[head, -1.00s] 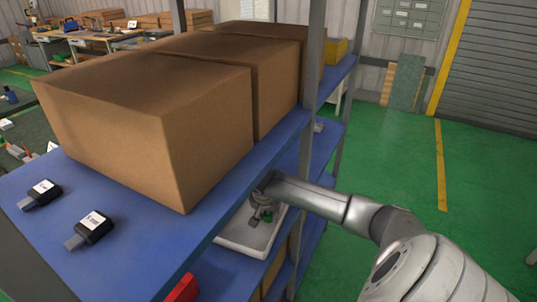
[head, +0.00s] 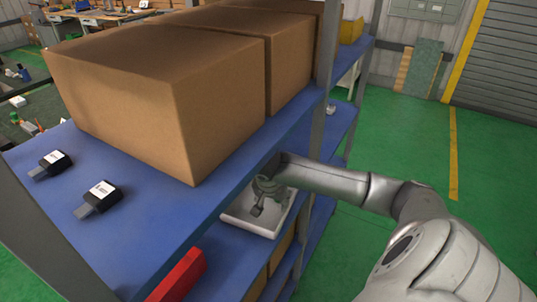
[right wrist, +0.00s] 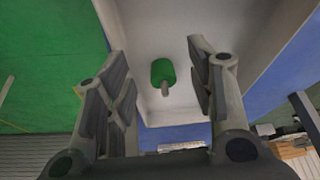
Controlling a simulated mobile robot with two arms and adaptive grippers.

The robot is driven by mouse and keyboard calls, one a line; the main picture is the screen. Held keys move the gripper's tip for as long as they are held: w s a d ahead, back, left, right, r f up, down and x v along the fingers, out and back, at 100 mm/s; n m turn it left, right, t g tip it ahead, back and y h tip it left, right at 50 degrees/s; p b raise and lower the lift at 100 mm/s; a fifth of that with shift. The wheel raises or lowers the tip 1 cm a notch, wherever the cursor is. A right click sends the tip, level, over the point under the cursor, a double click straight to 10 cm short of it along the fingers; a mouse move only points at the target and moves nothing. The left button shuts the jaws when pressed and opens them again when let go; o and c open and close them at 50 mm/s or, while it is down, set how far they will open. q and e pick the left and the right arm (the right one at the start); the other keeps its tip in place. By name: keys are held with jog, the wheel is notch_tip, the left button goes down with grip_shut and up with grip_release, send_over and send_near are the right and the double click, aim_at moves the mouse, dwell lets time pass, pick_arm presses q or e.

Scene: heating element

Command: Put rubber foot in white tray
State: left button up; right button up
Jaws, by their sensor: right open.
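The rubber foot (right wrist: 164,72), a green cylinder with a short grey stem, shows in the right wrist view against the floor of the white tray (right wrist: 163,28). It is between my spread fingers with a gap on each side; whether it rests on the tray floor is hard to tell. In the head view the white tray (head: 238,220) stands on a shelf below the top one. My right gripper (head: 257,208) is open over the tray, and it also shows in the right wrist view (right wrist: 158,55). My left gripper is not in view.
Large cardboard boxes (head: 150,105) fill much of the blue top shelf (head: 140,235), whose edge is close to my right arm. Two small black devices (head: 98,200) lie at its front. A red object (head: 178,278) is lower down. Green floor at right is open.

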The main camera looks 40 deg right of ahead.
jog(key=s+a, duration=0.1)
jog(key=a, duration=0.1)
jog(key=s+a+b, duration=0.1)
jog(key=s+a, duration=0.1)
jog(key=a, duration=0.1)
jog(key=shift+s+a, duration=0.35)
jog(key=shift+s, duration=0.05)
